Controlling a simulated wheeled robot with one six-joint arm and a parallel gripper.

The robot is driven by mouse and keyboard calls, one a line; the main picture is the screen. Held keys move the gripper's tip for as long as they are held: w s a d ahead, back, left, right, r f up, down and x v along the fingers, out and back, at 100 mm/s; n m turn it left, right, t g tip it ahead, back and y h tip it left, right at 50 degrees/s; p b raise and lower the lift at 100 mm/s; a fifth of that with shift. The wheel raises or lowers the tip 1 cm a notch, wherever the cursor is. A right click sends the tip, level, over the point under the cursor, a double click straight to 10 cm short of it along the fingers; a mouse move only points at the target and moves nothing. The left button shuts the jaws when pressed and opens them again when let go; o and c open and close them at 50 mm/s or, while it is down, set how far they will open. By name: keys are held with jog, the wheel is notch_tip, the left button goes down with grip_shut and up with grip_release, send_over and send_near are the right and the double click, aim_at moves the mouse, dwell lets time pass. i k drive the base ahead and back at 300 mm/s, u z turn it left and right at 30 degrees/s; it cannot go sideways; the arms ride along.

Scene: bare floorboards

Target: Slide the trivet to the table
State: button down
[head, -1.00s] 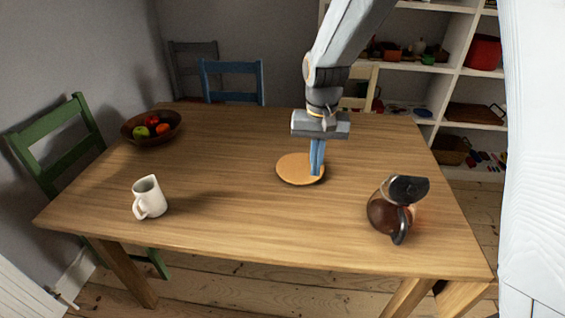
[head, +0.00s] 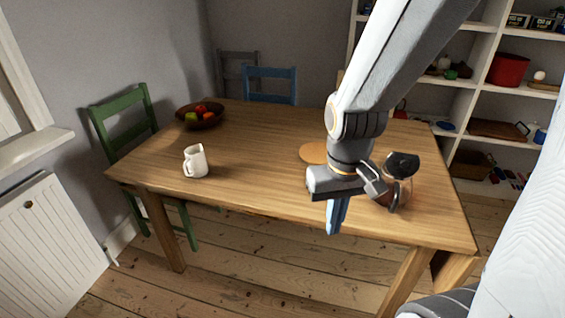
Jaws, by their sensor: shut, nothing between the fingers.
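The trivet (head: 313,152), a flat round tan disc, lies on the wooden table (head: 250,150), right of the table's middle. My arm hides its right part. My gripper (head: 334,232) is shut and empty, its blue fingers pointing down. In the picture it overlaps the table's front edge, nearer to me than the trivet and clear of it. I cannot tell its exact height against the tabletop.
A coffee pot (head: 404,165) with a black lid stands just right of my gripper, partly hidden by it. A white jug (head: 195,161) and a fruit bowl (head: 200,116) stand on the left. Green (head: 121,119) and blue (head: 271,86) chairs flank the table. Shelves (head: 478,85) stand behind.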

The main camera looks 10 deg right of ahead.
aim_at(315, 153)
jog(key=u, duration=0.65)
jog(key=k, duration=0.9)
jog(key=u, duration=0.4)
jog(key=i, duration=1.1)
jog(key=z, duration=1.4)
jog(key=i, duration=1)
jog(key=z, duration=1)
